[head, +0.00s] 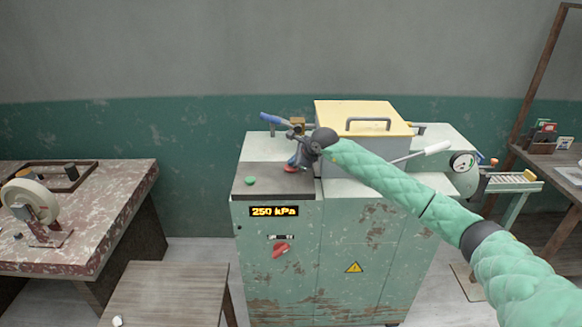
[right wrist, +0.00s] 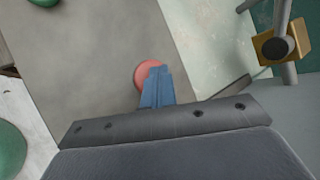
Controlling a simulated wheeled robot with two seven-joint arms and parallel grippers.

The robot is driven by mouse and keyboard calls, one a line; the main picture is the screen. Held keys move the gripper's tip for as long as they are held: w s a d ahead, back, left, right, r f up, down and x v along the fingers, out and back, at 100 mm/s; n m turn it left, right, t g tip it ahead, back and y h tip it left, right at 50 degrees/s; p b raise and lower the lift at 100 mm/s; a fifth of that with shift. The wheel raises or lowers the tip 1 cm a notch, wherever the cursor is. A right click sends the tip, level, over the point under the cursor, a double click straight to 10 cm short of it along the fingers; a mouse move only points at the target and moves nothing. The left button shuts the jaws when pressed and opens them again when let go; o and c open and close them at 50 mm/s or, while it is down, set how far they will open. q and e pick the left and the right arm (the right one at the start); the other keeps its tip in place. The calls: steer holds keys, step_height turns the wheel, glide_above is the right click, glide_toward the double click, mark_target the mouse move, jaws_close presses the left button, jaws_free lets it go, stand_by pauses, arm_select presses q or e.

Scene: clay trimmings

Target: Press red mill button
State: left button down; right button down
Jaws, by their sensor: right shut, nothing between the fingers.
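The mill (head: 340,235) is a worn pale green cabinet with a grey control top (head: 268,184). The red button (head: 290,168) is partly hidden behind my right gripper (head: 292,162) in the head view. In the right wrist view, the red button (right wrist: 148,74) is a round disc on the grey top. My right gripper (right wrist: 157,72) is shut and empty, its blue fingertips overlapping the button; I cannot tell whether they touch it. A green button (head: 250,181) sits on the same top, to the left. My left gripper is not in view.
A yellow lidded hopper (head: 362,115) with a handle and a white-tipped lever (head: 437,148) stand right of the button. A blue-handled valve (head: 275,119) is behind it. A display (head: 274,211) reads 250 kPa. A wooden table (head: 165,290) stands at front left.

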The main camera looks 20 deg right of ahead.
steer(key=shift+r, duration=0.75)
steer(key=shift+r, duration=0.15)
steer(key=shift+r, duration=2.4)
